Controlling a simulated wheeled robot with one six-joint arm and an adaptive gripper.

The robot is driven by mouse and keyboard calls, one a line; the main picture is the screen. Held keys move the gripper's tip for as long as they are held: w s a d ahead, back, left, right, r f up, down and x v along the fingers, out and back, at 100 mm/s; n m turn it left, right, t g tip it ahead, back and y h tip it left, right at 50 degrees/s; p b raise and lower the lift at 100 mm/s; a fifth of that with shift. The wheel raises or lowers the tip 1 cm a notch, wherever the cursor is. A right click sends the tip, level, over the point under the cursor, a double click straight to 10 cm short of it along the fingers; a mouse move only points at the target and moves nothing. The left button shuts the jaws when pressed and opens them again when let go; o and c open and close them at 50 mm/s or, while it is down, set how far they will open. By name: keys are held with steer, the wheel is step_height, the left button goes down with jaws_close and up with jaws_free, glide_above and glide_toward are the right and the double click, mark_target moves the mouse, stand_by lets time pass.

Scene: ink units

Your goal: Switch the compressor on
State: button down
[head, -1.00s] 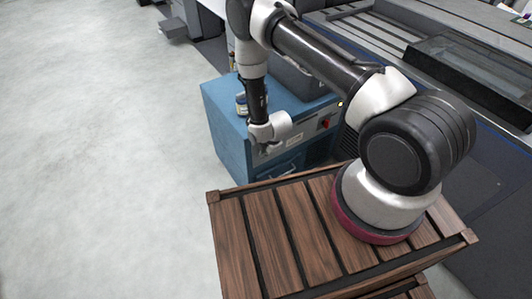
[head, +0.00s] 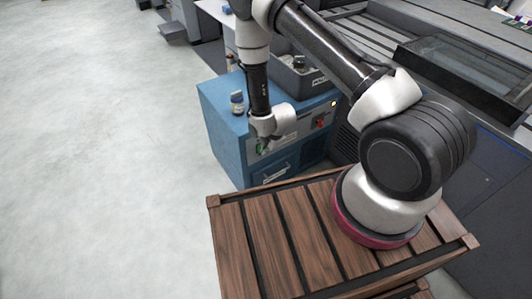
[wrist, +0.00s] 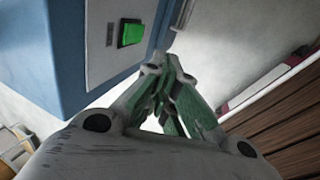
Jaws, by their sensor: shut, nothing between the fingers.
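The compressor looks to be the blue cabinet (head: 228,138) beyond the wooden crate. It has a grey front panel and a drawer-like front with a handle below. A green button (wrist: 131,33) in a dark surround sits on the grey panel in the wrist view. A green spot beside my gripper in the head view appears to be the same button. A red switch (head: 320,122) and a small pale light (head: 333,104) are farther right on the front. My gripper (wrist: 164,62) is shut and empty, in front of the panel, below and right of the button in the wrist view and apart from it.
A small bottle (head: 237,101) and a dark grey bin (head: 296,78) stand on the cabinet. The slatted wooden crate (head: 230,232) under my arm lies close in front. A large grey machine (head: 482,170) is at right. The floor (head: 100,150) at left is clear.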

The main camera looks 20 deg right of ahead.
steer(key=v, duration=0.4)
